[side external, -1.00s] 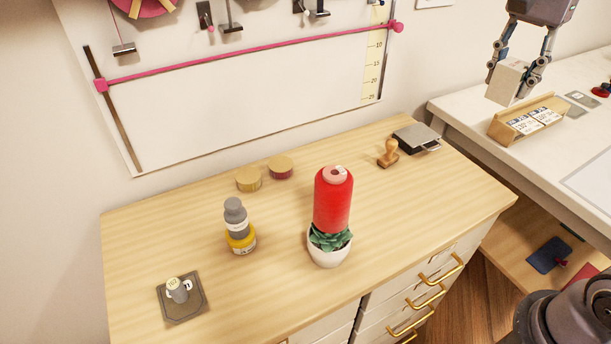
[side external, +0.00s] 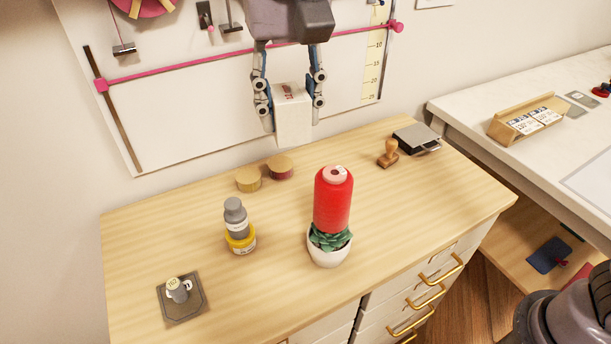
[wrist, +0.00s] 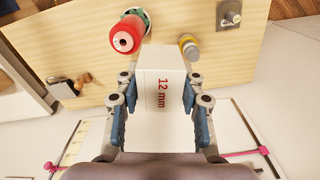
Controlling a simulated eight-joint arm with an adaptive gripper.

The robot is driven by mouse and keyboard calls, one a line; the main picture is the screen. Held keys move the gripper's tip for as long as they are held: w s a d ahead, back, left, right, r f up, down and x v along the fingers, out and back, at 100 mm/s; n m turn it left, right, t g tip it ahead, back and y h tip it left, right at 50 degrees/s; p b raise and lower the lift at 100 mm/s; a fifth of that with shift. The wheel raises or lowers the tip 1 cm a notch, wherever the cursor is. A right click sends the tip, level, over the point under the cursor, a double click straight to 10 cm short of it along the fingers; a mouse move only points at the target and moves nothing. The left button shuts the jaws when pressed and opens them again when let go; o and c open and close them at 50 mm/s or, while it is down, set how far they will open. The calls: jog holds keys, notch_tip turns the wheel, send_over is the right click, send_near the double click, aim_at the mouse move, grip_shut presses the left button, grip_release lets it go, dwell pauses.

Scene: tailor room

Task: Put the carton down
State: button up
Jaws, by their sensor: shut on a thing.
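The white carton (side external: 293,116) is held upright between the fingers of my gripper (side external: 290,105), above the back part of the wooden dresser top (side external: 180,220). In the wrist view the carton (wrist: 161,88) shows red "12 mm" lettering and sits between both fingers of the gripper (wrist: 160,100). My gripper is shut on it. The carton is in the air, clear of the dresser top.
A grey bottle on a yellow base (side external: 238,225), two round tins (side external: 265,173), a wooden stamp (side external: 388,153) and a grey weight (side external: 178,290) stand around. Bare wood lies between them.

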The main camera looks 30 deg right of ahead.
jog(key=s+a+f+n, duration=0.1)
jog(key=s+a+n, duration=0.25)
jog(key=a, duration=0.45)
jog(key=shift+m, duration=0.45)
jog(key=f, duration=2.8)
jog(key=shift+w+d+f, duration=0.1)
jog(key=shift+d+f, duration=0.15)
jog(key=shift+f, duration=0.1)
jog(key=shift+f, duration=0.15)
jog(key=o, duration=1.2)
notch_tip(320, 180, up, 12)
jog(key=shift+r, duration=0.2)
